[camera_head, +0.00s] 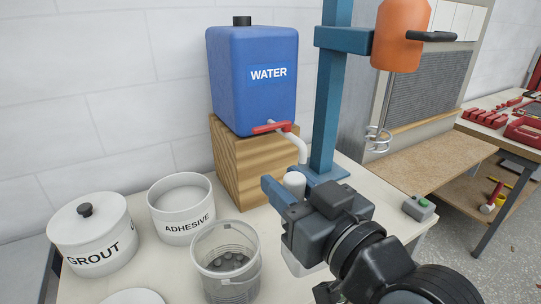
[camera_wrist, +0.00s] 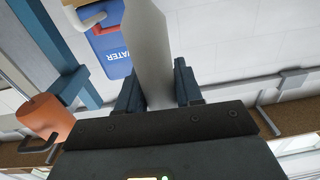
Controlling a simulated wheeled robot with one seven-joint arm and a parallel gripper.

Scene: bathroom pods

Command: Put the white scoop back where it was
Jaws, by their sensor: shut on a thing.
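My gripper (camera_head: 287,197) is above the table, in front of the blue mixing stand. In the wrist view its two blue fingers (camera_wrist: 157,88) are shut on a pale, whitish piece, which I take for the white scoop (camera_wrist: 152,45). The piece runs up between the fingers and out past them. In the head view a short white rounded end of the scoop (camera_head: 294,180) shows beside the finger. A white lidded GROUT tub (camera_head: 95,240) and an open white ADHESIVE tub (camera_head: 182,212) stand at the left.
A clear bucket (camera_head: 231,270) with dark round shapes inside stands left of my gripper. A blue WATER tank (camera_head: 250,75) with a red-handled tap sits on a wooden block (camera_head: 240,165). The stand (camera_head: 328,110) carries an orange mixer (camera_head: 399,35). A grey switch box (camera_head: 418,207) is at the right.

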